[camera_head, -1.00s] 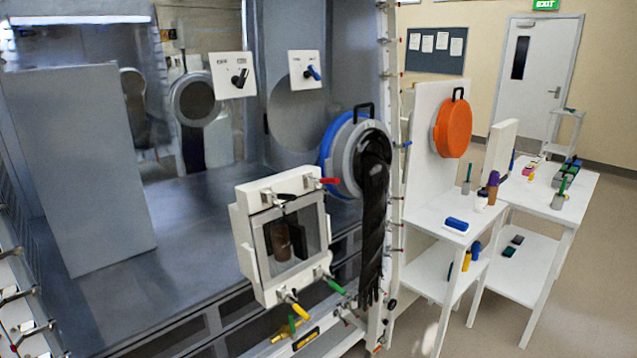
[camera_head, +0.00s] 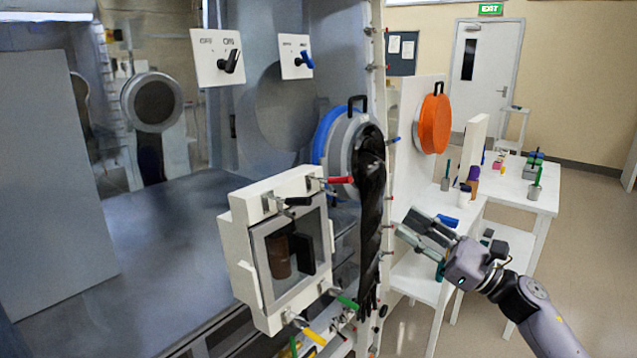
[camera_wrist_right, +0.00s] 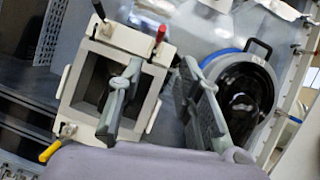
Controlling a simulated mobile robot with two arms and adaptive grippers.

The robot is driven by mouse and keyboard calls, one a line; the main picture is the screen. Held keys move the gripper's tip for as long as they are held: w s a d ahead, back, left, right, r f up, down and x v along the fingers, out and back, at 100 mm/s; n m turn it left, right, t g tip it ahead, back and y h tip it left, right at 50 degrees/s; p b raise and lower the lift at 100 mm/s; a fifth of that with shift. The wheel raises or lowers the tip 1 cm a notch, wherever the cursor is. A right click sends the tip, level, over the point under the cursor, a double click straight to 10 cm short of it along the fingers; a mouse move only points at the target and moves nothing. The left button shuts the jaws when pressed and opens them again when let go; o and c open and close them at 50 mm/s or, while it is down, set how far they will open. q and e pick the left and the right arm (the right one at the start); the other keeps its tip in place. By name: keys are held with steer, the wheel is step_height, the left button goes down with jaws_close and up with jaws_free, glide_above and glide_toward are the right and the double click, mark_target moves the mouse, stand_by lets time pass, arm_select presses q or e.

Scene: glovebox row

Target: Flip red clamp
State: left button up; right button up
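The red clamp (camera_head: 338,180) is at the upper right corner of a white framed window box (camera_head: 240,245) on the glovebox front. Its handle points right in the head view. In the right wrist view the red clamp (camera_wrist_right: 158,38) stands up from the box's corner. My right gripper (camera_head: 408,224) is open and empty, to the right of and below the red clamp in the head view. In the right wrist view its two fingers (camera_wrist_right: 160,70) are apart, one across the box's window, and neither touches the clamp. My left gripper is not in view.
The box also carries black (camera_head: 298,201), green (camera_head: 346,301) and yellow (camera_head: 313,336) clamps. A port with a blue ring (camera_head: 325,135) and a hanging black glove (camera_head: 370,200) is close on the right. White side tables (camera_head: 540,195) with small items stand farther right.

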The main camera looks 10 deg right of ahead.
mark_target(341, 180)
steer(key=p+x, duration=0.4)
steer(key=x, duration=0.4)
steer(key=p+x, duration=0.3)
steer(key=x, duration=0.5)
steer(key=shift+d+r+p, duration=0.15)
steer(key=shift+r+p, duration=0.1)
steer(key=shift+p, duration=0.1)
steer(key=shift+w+a, duration=0.3)
steer(key=shift+a, duration=0.1)
steer(key=shift+c, duration=0.4)
jaws_close()
